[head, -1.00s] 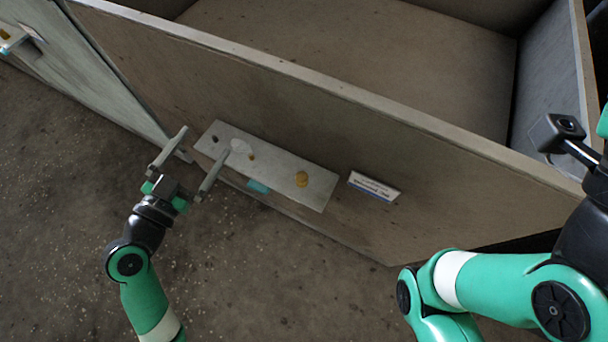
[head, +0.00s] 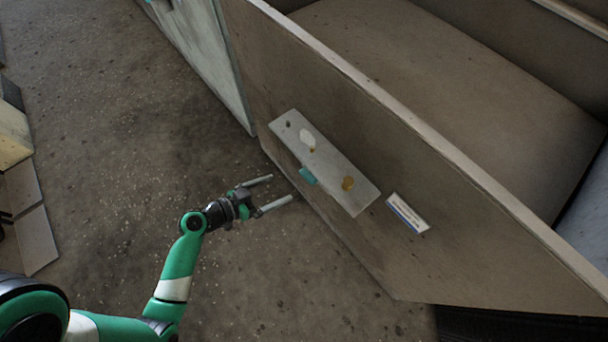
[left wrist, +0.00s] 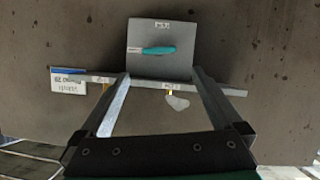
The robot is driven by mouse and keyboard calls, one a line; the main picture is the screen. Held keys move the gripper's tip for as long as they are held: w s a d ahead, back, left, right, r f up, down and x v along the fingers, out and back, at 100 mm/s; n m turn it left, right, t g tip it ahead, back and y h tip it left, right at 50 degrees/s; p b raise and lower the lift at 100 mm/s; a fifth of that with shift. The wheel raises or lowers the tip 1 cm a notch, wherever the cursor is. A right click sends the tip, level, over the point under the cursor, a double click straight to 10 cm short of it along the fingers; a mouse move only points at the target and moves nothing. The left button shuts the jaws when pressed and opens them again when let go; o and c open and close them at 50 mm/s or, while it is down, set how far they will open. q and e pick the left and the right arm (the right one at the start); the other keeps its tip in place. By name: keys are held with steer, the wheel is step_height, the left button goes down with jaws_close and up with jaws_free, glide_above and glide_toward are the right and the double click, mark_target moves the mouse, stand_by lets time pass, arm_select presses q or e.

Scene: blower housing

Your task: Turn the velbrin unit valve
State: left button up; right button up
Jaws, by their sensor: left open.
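A teal handle (head: 308,176) shows at the lower edge of a light grey panel (head: 352,203) on the housing wall. In the left wrist view the teal handle (left wrist: 158,50) lies across a grey plate (left wrist: 160,67) with a small label above it. I take this handle to be the valve. My left gripper (head: 282,188) is open and empty, a little left of and below the handle, fingers towards the wall. In the left wrist view the fingertips (left wrist: 161,75) are either side of the handle's line, with a visible gap before it. My right gripper is out of view.
A yellow knob (head: 348,183) and a white patch (head: 307,139) are on the panel. A white and blue label (head: 408,213) is on the wall to its right. The open-topped housing (head: 450,190) fills the right side.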

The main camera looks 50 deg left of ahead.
mark_target(307, 176)
arm_select(q)
steer(key=b+x, duration=0.2)
steer(key=x, duration=0.9)
steer(key=shift+d+r+b, duration=0.1)
steer(key=shift+b, duration=0.25)
